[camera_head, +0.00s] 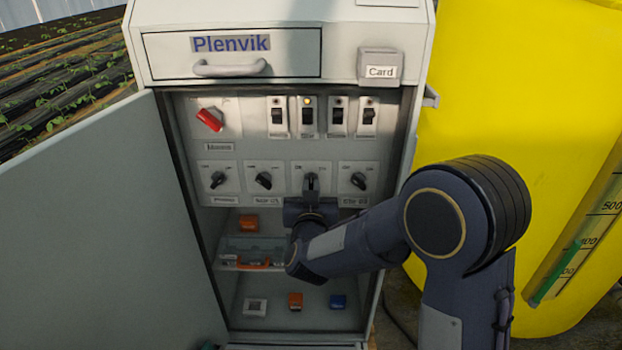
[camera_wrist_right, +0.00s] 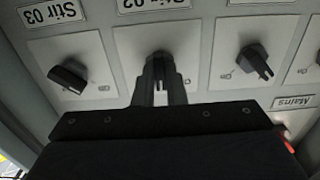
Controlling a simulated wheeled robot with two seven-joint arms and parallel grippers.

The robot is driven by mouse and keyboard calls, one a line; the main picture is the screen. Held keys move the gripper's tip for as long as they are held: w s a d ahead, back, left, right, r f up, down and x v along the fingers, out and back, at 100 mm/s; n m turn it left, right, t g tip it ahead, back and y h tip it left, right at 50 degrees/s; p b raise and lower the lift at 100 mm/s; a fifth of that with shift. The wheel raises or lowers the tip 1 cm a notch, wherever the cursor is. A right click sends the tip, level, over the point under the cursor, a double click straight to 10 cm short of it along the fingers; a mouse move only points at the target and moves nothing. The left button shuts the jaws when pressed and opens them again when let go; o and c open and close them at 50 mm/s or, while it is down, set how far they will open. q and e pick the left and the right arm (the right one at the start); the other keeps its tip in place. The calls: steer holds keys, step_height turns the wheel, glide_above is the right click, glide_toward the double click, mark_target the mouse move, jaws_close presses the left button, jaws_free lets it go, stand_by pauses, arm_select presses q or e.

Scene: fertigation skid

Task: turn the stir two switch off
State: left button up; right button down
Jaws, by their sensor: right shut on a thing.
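The stir two switch (camera_wrist_right: 159,56) is a dark rotary knob on a white plate, under the upside-down label "Stir 02" in my right wrist view. My right gripper (camera_wrist_right: 158,78) is shut on this knob, one finger on each side. In the head view the gripper (camera_head: 311,186) reaches the third knob of the lower row from below and covers its label. The knob stands about upright there, though the fingers hide much of it. My left gripper is not in view.
Stir 03 knob (camera_head: 359,181) and Stir 01 knob (camera_head: 264,180) flank the gripper closely. A red mains switch (camera_head: 210,119) and several rocker switches sit above. The open cabinet door (camera_head: 90,230) fills the left. A yellow tank (camera_head: 520,90) stands right. Small boxes lie on shelves below.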

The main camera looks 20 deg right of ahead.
steer(key=n+p, duration=0.4)
steer(key=n, duration=0.1)
steer(key=shift+r, duration=0.2)
steer(key=shift+f+n+p, duration=0.15)
steer(key=shift+n+p, duration=0.95)
steer(key=shift+n, duration=0.9)
steer(key=c, duration=1.5)
jaws_free()
steer(key=v, duration=0.8)
